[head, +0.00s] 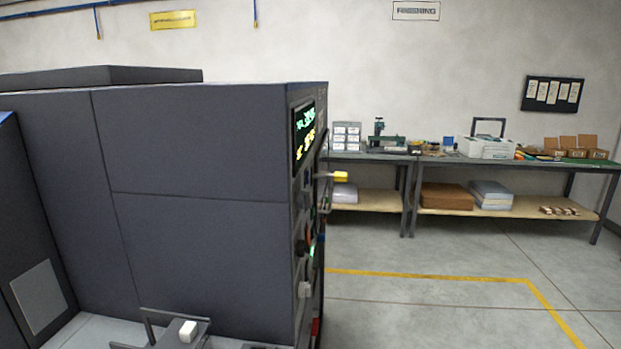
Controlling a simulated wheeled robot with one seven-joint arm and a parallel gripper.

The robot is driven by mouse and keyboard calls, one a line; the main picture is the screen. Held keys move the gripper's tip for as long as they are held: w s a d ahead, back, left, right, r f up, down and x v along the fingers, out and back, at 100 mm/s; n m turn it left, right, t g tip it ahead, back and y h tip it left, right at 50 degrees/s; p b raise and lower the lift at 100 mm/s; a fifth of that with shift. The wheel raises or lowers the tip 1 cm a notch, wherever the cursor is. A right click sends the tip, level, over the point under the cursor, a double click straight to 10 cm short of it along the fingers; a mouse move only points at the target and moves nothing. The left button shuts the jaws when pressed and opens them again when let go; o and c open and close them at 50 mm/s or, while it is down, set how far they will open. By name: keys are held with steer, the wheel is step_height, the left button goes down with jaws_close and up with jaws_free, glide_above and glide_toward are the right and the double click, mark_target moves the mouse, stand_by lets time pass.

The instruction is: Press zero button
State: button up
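A large dark grey ink unit (200,150) fills the left half of the head view. Its control panel is on the right end face and shows almost edge-on. A display (305,130) with green and yellow digits sits near the top of the panel. Below it are dark knobs or buttons, a green-lit spot (311,250) and a pale round control (304,289). A yellow-tipped lever (340,176) sticks out to the right. I cannot tell which control is the zero button at this angle. My gripper is not in view.
A dark bracket with a white block (188,330) stands low in front of the unit. Two workbenches (500,163) with tools and boxes line the back wall. The floor (430,310) to the right, with a yellow line, is clear.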

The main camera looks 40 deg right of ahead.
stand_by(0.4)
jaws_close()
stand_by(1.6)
